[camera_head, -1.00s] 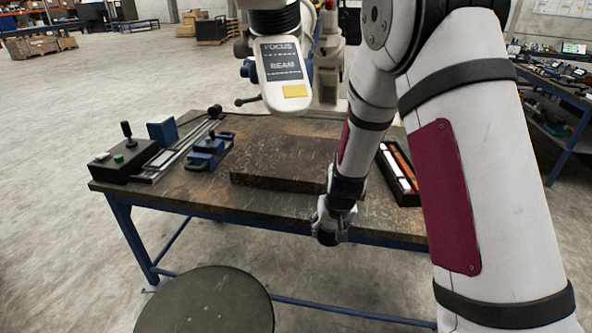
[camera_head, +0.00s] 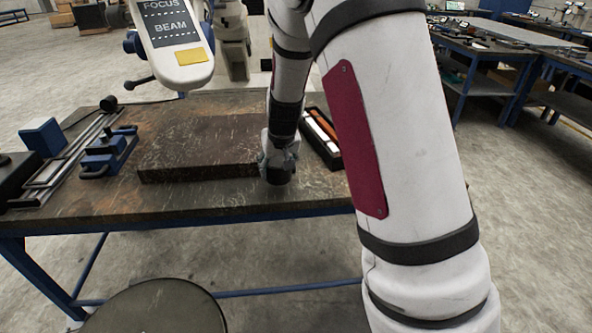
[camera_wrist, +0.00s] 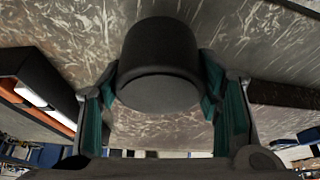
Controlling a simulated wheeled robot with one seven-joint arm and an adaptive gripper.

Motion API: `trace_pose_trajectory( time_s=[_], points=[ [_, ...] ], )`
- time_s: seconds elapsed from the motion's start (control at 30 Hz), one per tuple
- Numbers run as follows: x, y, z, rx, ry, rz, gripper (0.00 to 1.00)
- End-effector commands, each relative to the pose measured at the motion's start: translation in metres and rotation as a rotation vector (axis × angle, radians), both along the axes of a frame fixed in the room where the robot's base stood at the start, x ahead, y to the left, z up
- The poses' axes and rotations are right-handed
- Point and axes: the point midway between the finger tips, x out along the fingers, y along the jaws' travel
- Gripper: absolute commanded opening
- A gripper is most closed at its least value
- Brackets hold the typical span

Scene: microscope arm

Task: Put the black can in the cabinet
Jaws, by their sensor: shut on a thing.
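My gripper (camera_head: 278,160) is shut on the black can (camera_wrist: 158,62), with one finger on each side of it in the wrist view. In the head view the dark end of the can shows just below the gripper, above the front part of the worktable (camera_head: 190,201). The wrist view shows the worn table surface behind the can; I cannot tell whether the can touches it. I see no cabinet that I can make out in either view.
A dark slab (camera_head: 195,150) lies left of my gripper. A black tray with white and orange items (camera_head: 322,140) lies to its right. A blue vise (camera_head: 108,152) and the beam machine (camera_head: 172,45) are at left. A round stool (camera_head: 155,308) stands in front.

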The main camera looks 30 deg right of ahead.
Motion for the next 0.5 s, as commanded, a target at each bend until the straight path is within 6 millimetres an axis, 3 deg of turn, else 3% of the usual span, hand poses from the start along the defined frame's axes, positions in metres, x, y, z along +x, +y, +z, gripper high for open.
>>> trace_pose_trajectory(
  time_s=[0.1,0.23,0.5],
  points=[
    [0.004,-0.030,-0.003,-0.001,-0.003,-0.005,0.22],
    [0.006,-0.054,-0.005,0.000,-0.001,-0.004,0.22],
    [0.008,-0.068,-0.010,-0.001,-0.003,0.001,0.22]
  ],
)
